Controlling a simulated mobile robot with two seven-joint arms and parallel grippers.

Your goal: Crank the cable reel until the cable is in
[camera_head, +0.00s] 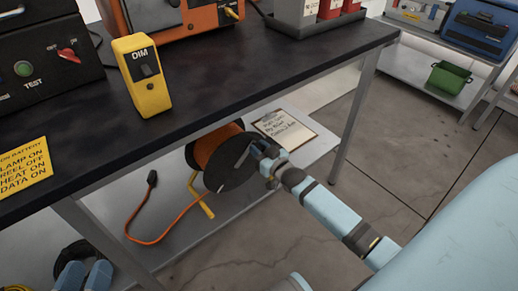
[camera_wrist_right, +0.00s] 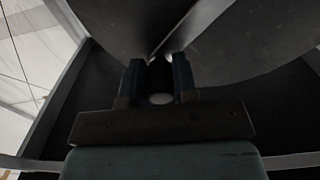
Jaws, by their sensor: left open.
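The cable reel (camera_head: 236,160) stands on the shelf under the bench, with an orange drum, dark round side plates and a yellow foot. Its orange cable (camera_head: 150,241) lies loose in a curve on the shelf and ends in a black plug (camera_head: 152,177). My right gripper (camera_head: 257,149) is at the reel's near side plate. In the right wrist view it (camera_wrist_right: 160,78) is shut on the dark crank handle (camera_wrist_right: 160,73), close to the side plate (camera_wrist_right: 235,45). My left gripper (camera_head: 85,274) is open and empty at the bottom left.
The dark bench top (camera_head: 215,82) overhangs the reel, with a bench leg (camera_head: 355,115) on the right. A yellow DIM switch box (camera_head: 142,78) stands at its edge. A clipboard (camera_head: 285,129) lies behind the reel. A dark coil (camera_head: 78,256) lies near my left gripper.

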